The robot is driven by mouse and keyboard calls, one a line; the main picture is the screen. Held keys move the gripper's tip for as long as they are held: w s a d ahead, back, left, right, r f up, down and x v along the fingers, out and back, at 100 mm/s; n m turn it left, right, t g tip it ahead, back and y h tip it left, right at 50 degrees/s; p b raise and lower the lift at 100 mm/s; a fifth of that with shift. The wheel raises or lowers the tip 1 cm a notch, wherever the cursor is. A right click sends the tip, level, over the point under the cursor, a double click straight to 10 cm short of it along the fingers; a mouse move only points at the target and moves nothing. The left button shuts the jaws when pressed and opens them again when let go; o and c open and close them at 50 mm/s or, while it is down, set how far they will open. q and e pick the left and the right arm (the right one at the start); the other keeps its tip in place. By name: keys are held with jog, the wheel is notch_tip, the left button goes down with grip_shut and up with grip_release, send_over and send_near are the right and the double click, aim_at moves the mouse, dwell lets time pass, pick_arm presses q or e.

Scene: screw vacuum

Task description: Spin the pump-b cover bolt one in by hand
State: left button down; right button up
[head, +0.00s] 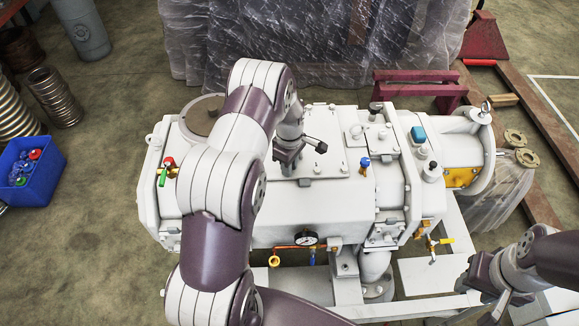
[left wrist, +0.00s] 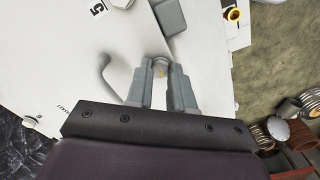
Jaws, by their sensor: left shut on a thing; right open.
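The white pump housing (head: 235,225) fills the middle of the head view, with a flat cover plate (head: 330,165) on top. My left gripper (head: 287,166) points down at this cover plate. In the left wrist view my left gripper (left wrist: 161,72) is shut on a small grey round piece, seemingly the cover bolt (left wrist: 160,62), at the white surface. Its shaft and how far it sits in are hidden. In the head view the fingertips hide it. My right gripper (head: 480,280) is open and empty at the lower right, apart from the pump.
A pressure gauge (head: 306,238), a green-handled valve (head: 163,176) and a blue fitting (head: 365,163) stick out from the pump. A blue bin (head: 38,172) stands on the floor at left. A plastic-wrapped load (head: 300,45) stands behind.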

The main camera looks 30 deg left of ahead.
pick_arm(q)
jog(key=m, duration=0.3)
jog(key=shift+m+b, duration=0.3)
jog(key=shift+b, duration=0.05)
jog(key=m, duration=0.3)
jog(key=shift+w+m+b, duration=0.1)
jog(key=shift+m+b, duration=0.2)
jog(key=m, duration=0.3)
jog(key=shift+m, duration=0.4)
jog(key=m, duration=0.4)
jog(key=shift+b, duration=0.4)
jog(key=m, duration=0.8)
jog(key=shift+m, duration=0.3)
jog(key=m, duration=0.4)
jog(key=shift+b, duration=0.35)
jog(key=shift+m, duration=2)
